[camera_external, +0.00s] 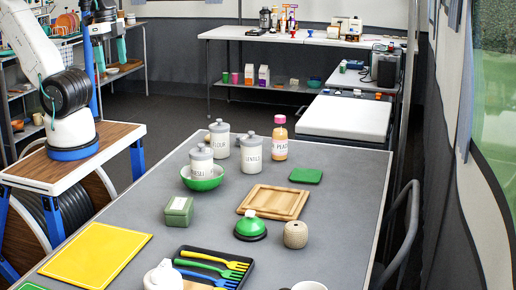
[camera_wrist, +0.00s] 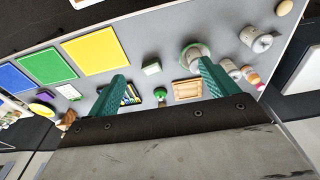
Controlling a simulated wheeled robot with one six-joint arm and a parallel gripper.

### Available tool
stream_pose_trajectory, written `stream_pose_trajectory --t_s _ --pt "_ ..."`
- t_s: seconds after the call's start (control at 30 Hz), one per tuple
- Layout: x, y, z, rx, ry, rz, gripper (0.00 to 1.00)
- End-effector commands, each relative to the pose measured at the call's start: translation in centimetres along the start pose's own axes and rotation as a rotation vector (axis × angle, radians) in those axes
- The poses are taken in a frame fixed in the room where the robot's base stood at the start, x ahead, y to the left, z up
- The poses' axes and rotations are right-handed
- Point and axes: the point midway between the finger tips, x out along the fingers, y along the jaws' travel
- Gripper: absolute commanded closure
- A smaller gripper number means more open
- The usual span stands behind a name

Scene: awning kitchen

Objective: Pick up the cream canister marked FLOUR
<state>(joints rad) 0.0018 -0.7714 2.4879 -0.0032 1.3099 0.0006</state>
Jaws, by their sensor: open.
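The cream canister marked FLOUR (camera_external: 219,140) stands upright on the grey table (camera_external: 335,169), with a grey lid. It is behind a canister (camera_external: 201,167) in the green bowl (camera_external: 203,183) and left of the canister marked LENTILS (camera_external: 251,155). In the wrist view a pale canister (camera_wrist: 259,39) near the table edge appears to be it, though its label is not readable. My gripper (camera_wrist: 161,69) is open, its teal fingers apart with nothing held. In the external view my gripper (camera_external: 110,62) is high at the upper left, well away from the canister.
A green box (camera_external: 179,211), wooden board (camera_external: 273,202), green-lidded item (camera_external: 250,227) and yellow mat (camera_external: 95,259) lie nearer.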

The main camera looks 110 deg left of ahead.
Motion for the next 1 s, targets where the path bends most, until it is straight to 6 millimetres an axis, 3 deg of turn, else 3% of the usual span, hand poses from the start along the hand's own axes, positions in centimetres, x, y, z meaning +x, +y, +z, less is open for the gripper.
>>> stream_pose_trajectory --t_s 0.03,0.07,0.37,0.57,0.67,0.77,0.9,1.0 --pt "-1.9 0.0 -0.3 0.000 0.007 0.000 0.14" --pt "-1.9 0.0 -0.4 -0.025 -0.008 0.014 0.14" --pt "0.2 1.0 -3.2 -0.491 -0.135 0.308 0.14" --pt "0.8 -0.6 -7.9 -0.971 -0.210 0.620 0.14" --pt "0.7 -3.2 -10.8 -1.237 -0.230 0.806 0.14" --pt "0.4 -7.2 -13.4 -1.497 -0.233 1.006 0.14" --pt "-0.1 -14.8 -15.6 -1.829 -0.206 1.308 0.14" --pt "-0.3 -20.1 -15.8 -2.004 -0.170 1.503 0.14"
